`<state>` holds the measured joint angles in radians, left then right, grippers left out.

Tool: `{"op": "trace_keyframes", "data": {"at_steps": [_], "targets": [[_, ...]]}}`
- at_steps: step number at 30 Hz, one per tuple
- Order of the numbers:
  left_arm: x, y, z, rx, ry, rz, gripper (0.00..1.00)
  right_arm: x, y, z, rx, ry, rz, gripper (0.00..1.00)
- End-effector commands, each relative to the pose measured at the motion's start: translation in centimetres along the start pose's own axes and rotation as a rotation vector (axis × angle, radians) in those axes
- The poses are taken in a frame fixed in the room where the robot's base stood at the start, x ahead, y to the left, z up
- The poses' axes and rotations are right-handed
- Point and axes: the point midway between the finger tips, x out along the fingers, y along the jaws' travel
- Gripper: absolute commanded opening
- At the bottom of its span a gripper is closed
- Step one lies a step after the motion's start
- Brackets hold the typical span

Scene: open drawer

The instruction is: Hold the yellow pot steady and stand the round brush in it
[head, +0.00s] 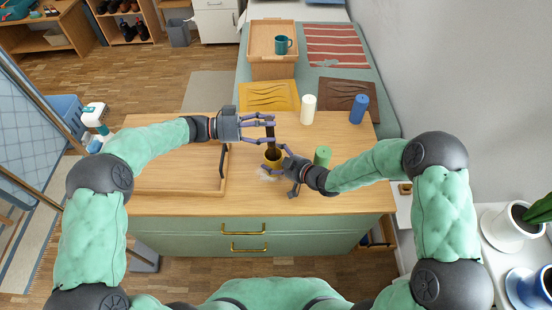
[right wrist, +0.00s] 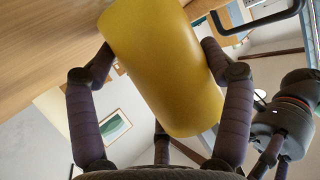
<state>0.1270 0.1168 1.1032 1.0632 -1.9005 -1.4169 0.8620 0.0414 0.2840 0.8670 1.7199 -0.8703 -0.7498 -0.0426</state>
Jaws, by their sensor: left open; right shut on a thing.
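The yellow pot (head: 271,155) stands on the wooden tabletop. My right gripper (head: 276,165) is shut on it from the front right; the right wrist view shows the yellow pot (right wrist: 160,65) between its fingers. The brush (head: 271,135), dark and upright, rises from the pot's mouth; its lower end is hidden inside. My left gripper (head: 267,126) is open at the upper part of the brush, its fingers beside the handle. I cannot tell whether they touch it. Part of my left gripper (right wrist: 284,125) also shows in the right wrist view.
A green cylinder (head: 322,156) stands close right of my right gripper. A white cylinder (head: 308,109) and a blue cylinder (head: 358,108) stand further back. A wooden tray (head: 180,191) lies at left. Brass-handled drawers (head: 243,237) are in the cabinet front below.

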Motion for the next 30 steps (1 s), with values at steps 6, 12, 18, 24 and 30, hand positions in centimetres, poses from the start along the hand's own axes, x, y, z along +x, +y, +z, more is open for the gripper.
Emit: {"op": "trace_keyframes", "data": {"at_steps": [6, 12, 18, 24, 30], "targets": [[-4.3, -0.1, 0.1, -0.002, -0.001, -0.005, 0.61, 0.0, -0.1, 0.2, 0.001, -0.004, -0.002, 0.45], [-8.0, -0.1, 0.1, -0.001, -0.001, -0.004, 0.61, 0.0, -0.1, 0.2, 0.001, -0.004, -0.002, 0.45], [-10.1, 0.0, 0.1, 0.0, 0.0, -0.002, 0.61, 0.0, -0.1, 0.2, 0.001, -0.004, -0.002, 0.45], [-10.7, 0.0, 0.1, -0.001, 0.0, -0.001, 0.61, 0.0, -0.1, 0.2, 0.001, -0.004, -0.002, 0.45], [-10.7, 0.0, 0.1, 0.0, 0.0, -0.001, 0.61, 0.0, -0.1, 0.2, 0.001, -0.004, -0.002, 0.45]]}}
